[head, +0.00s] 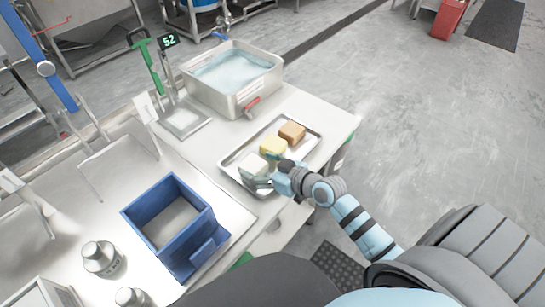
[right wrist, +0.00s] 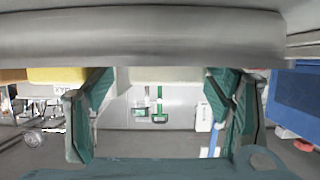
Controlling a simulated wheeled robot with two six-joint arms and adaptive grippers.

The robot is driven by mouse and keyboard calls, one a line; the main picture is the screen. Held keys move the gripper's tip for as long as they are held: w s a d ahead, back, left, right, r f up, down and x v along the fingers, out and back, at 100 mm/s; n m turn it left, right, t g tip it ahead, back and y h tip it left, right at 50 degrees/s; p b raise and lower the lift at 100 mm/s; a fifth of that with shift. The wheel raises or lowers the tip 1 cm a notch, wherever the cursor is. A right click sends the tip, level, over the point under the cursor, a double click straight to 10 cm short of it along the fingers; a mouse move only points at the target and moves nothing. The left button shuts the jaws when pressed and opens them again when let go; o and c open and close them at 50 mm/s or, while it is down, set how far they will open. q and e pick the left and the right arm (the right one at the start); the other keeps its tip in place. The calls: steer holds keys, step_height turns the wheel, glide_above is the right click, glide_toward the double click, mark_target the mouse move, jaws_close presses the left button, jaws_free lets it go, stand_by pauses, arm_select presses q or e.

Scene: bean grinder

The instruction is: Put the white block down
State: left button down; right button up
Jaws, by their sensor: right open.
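The white block (head: 252,165) sits on the metal tray (head: 313,151), at the end nearest the blue bin. My right gripper (head: 263,172) is at this block, with its fingers low over the tray. In the right wrist view its two green fingers (right wrist: 160,112) are spread apart. A pale strip of the white block (right wrist: 160,75) shows at the top between them. I cannot tell whether a finger touches it. The gripper covers part of the block in the head view. My left gripper is not in view.
A yellow block (head: 272,147) and a brown block (head: 292,132) stand in a row on the same tray. A blue bin (head: 165,194) is to the left. Behind the tray are a water basin (head: 272,78) and a scale (head: 184,121).

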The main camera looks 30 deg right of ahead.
steer(key=p+v, duration=0.3)
steer(key=v, duration=0.8)
steer(key=shift+s+d+r+p, duration=0.1)
steer(key=shift+s+r+p, duration=0.15)
steer(key=shift+s+p, duration=0.1)
steer(key=shift+f, duration=0.1)
steer(key=shift+w, duration=0.1)
